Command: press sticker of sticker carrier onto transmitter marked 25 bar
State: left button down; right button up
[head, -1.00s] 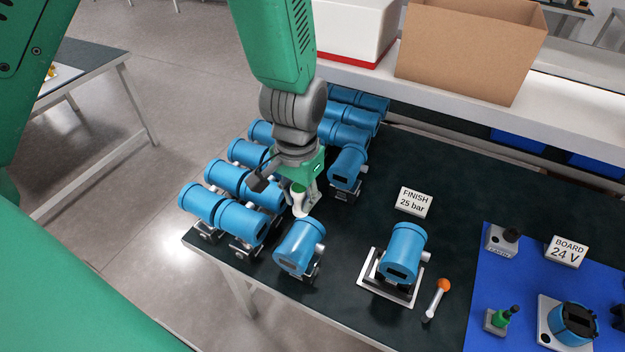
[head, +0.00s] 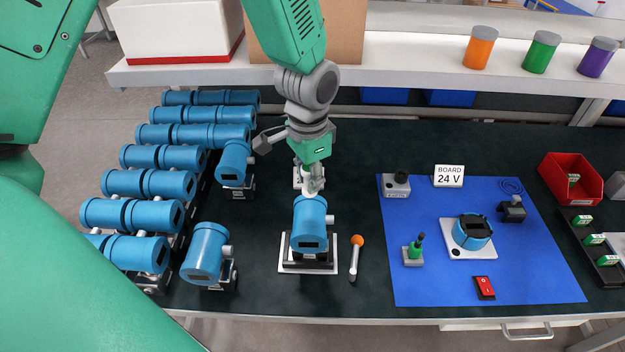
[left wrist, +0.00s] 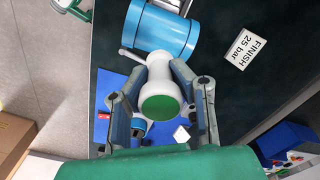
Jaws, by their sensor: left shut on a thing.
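The blue transmitter (head: 309,222) by the FINISH 25 bar sign stands upright on a white plate (head: 325,266). It also shows in the left wrist view (left wrist: 160,32). My left gripper (head: 311,184) is just behind and above it, pointing down. It is shut on the sticker carrier (left wrist: 160,85), a white knob-like piece with a green round end (left wrist: 160,107). Whether the carrier touches the transmitter I cannot tell. The sign (left wrist: 247,48) is readable in the left wrist view and mostly hidden behind my gripper in the head view. My right gripper is not in view.
Several blue transmitters (head: 158,213) stand in rows at the left. One (head: 206,252) stands apart, left of the plate. An orange-tipped lever (head: 355,255) is right of the plate. A blue mat (head: 440,285) with board parts lies further right. A shelf (head: 400,60) runs behind.

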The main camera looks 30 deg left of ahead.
pick_arm(q)
jog(key=shift+a, duration=0.25)
jog(key=shift+d+r+p, duration=0.1)
jog(key=shift+p, duration=0.25)
jog(key=shift+s+d+f+b, duration=0.1)
jog(key=shift+d+f+b, duration=0.1)
jog(key=shift+f+b, duration=0.6)
notch_tip(320, 180, down, 2)
jog(key=shift+f, duration=0.1)
jog(key=shift+a+f+b, duration=0.2)
jog(key=shift+f+b, duration=0.25)
jog(key=shift+f, duration=0.25)
jog(key=shift+d, duration=0.1)
jog(key=shift+f, duration=0.3)
